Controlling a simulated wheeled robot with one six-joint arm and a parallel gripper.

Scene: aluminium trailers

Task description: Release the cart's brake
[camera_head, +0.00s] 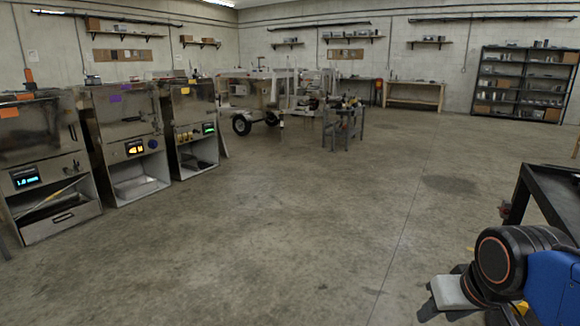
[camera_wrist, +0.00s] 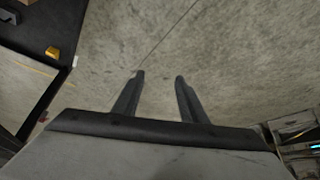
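My gripper (camera_wrist: 159,78) points at bare concrete floor in the wrist view. Its two dark fingers are apart with nothing between them. A dark top (camera_wrist: 45,30) with a small yellow block (camera_wrist: 53,53) shows at the upper left of the wrist view. I cannot make out a brake.
Three metal machines (camera_head: 125,150) with lit displays stand along the left. A trailer (camera_head: 262,95) on wheels and a small grey work table (camera_head: 343,122) are farther back. Shelving (camera_head: 522,85) and a wooden bench (camera_head: 413,96) stand by the back wall. The middle floor is clear.

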